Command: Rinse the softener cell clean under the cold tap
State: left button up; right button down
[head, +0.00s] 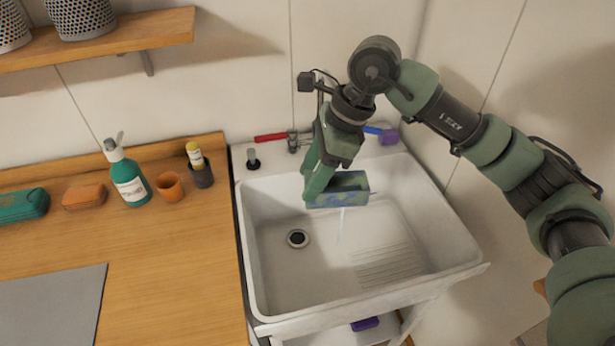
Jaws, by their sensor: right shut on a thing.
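The softener cell (352,198) is a small open-topped box with a blue, stained-looking front and a green inside. It is over the white sink basin (268,215), above the basin floor. My right gripper (314,186) is shut on its left end. A thin stream of water (341,224) falls below the cell into the basin. The red tap handle (270,137) and the blue tap handle (372,130) show on the wall behind. My gripper hides the tap's spout. My left gripper is not in view.
A drain (297,238) is in the basin floor. A black-and-grey plunger-like piece (253,158) stands on the sink's back ledge.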

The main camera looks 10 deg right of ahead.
aim_at(336, 185)
jog(key=w+d+f, duration=0.3)
jog(key=w, duration=0.3)
jog(key=shift+d+f+b, duration=0.25)
jog(key=shift+f+b, duration=0.1)
jog(key=shift+b, duration=0.05)
dwell(0.3)
